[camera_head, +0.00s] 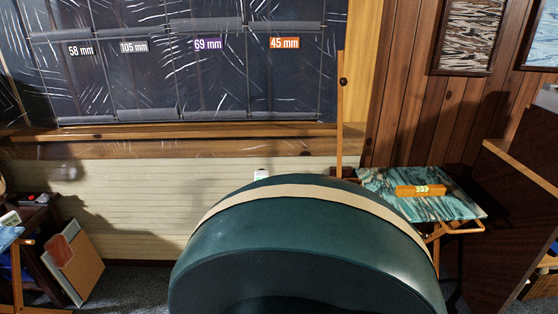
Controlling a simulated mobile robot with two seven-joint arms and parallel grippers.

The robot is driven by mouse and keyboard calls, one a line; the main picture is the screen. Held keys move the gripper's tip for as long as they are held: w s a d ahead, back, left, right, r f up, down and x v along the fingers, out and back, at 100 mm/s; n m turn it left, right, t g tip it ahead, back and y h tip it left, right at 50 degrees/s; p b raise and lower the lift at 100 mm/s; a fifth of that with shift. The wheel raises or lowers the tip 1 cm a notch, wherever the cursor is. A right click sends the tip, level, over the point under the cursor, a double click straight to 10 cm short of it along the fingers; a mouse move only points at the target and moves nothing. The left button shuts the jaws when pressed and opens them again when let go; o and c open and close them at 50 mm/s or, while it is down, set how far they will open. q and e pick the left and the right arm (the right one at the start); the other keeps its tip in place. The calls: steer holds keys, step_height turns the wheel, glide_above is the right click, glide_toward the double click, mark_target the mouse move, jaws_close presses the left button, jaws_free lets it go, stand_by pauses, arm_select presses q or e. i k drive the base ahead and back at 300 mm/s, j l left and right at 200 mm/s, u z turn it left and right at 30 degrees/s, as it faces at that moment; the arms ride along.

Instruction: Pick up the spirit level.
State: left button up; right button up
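An orange spirit level (421,191) with a bright yellow-green vial window lies flat on a small table with a teal and brown marbled top (450,208). The table stands at the right, on wooden legs, close to the paneled wall. The level lies near the middle of the tabletop, long side roughly left to right. Neither of my grippers is in view.
A large dark green rounded body with a cream band (300,191) fills the lower middle and borders the table's left side. A brown wooden panel (505,220) stands right of the table. Boards (75,262) lean at the lower left.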

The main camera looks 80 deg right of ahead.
mark_target(438, 189)
steer(key=z, duration=3.65)
steer(key=i, duration=0.15)
